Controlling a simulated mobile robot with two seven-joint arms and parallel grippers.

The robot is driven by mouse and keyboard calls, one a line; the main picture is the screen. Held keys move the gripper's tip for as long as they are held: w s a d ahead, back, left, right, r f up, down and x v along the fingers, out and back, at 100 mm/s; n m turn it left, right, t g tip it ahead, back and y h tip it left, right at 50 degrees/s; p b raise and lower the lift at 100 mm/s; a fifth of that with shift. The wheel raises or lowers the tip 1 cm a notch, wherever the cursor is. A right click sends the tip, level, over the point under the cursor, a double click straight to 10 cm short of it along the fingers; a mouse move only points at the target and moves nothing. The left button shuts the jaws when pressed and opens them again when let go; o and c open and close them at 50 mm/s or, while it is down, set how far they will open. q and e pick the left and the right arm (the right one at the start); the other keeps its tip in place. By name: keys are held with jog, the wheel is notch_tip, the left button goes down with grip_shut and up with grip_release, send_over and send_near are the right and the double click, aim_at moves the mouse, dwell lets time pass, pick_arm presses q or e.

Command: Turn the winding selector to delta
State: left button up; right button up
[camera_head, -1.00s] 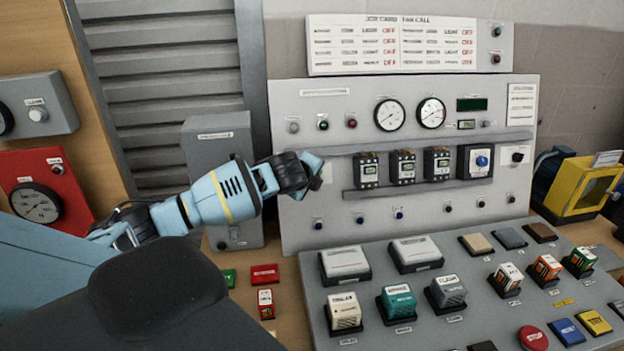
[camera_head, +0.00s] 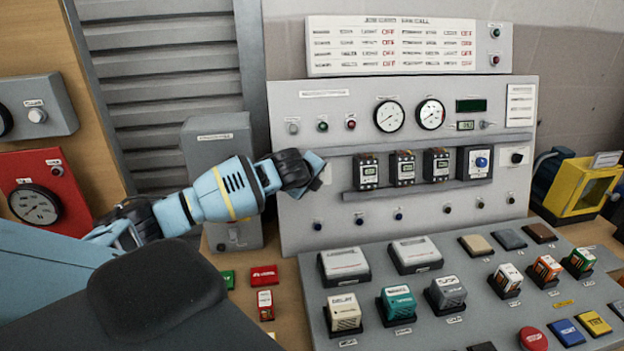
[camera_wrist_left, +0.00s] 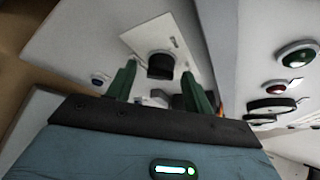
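In the left wrist view a black knob (camera_wrist_left: 161,66) stands on a pale plate (camera_wrist_left: 150,38) on a grey face. It looks like the winding selector, but its lettering and pointer are too blurred to read. My left gripper (camera_wrist_left: 160,85) has its two dark green fingers spread, with the knob seen between and beyond them. I cannot tell whether they touch it. In the head view my left gripper (camera_head: 318,168) is at the left part of the upright panel (camera_head: 300,220), and the knob cannot be made out. My right gripper is not in view.
A grey box (camera_head: 215,140) stands left of the panel, partly behind my left arm. The panel carries gauges, breakers and a blue knob (camera_head: 481,161). A sloping desk (camera_head: 390,260) with several coloured blocks lies in front. Red and green lamps (camera_wrist_left: 297,55) are right in the wrist view.

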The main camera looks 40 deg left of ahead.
pick_arm(q)
jog(key=v, duration=0.7)
jog(key=shift+s+r, duration=0.25)
jog(key=shift+s, duration=0.05)
jog(key=shift+d+f, duration=0.1)
jog(key=shift+d, duration=0.05)
dwell(0.6)
